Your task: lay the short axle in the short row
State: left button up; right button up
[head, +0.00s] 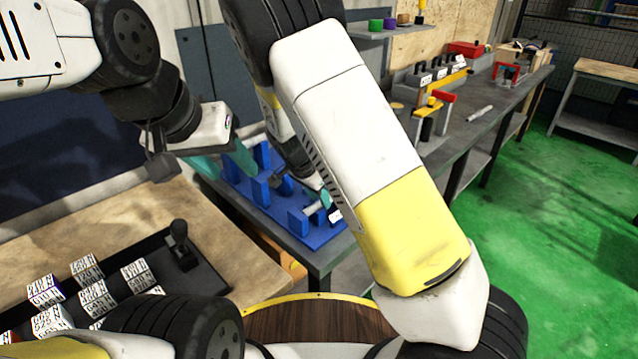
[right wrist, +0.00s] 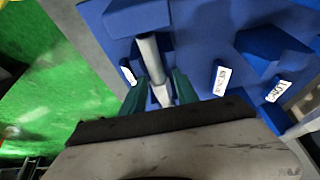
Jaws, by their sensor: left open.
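A pale grey axle (right wrist: 150,60), which I take to be the short axle, lies along a row of the blue rack (right wrist: 200,40) in the right wrist view. Its far end meets the blue posts. My right gripper (right wrist: 160,92) has its teal fingers on both sides of the axle's near part; whether they press on it is unclear. In the head view the blue rack (head: 283,222) stands on the bench. A grey axle end (head: 313,208) shows beside my right gripper (head: 325,196), which my arm partly hides. My left gripper (head: 223,161) is open, at the rack's left side.
White labels mark the rack; one (right wrist: 279,91) seems to read LONG, another (right wrist: 222,79) is hard to read. A black tray (head: 200,275) with several labelled white blocks is at lower left. A round wooden stool top (head: 310,322) is in front. Green floor is free at right.

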jog(key=shift+s+f, duration=0.15)
jog(key=shift+s, duration=0.1)
jog(key=w+v, duration=0.1)
jog(key=v, duration=1.2)
jog(key=s+d+r+n+t+y, duration=0.1)
jog(key=s+d+r+n+y, duration=0.1)
jog(key=s+d+r+n, duration=0.2)
jog(key=s+d+r+n+t+y, duration=0.1)
jog(key=s+d+r+n+y, duration=0.2)
jog(key=s+d+r, duration=0.8)
jog(key=s+d+n, duration=0.2)
jog(key=s, duration=0.5)
jog(key=shift+d+n+t, duration=0.3)
jog(key=shift+d+t, duration=0.05)
jog(key=shift+t, duration=0.05)
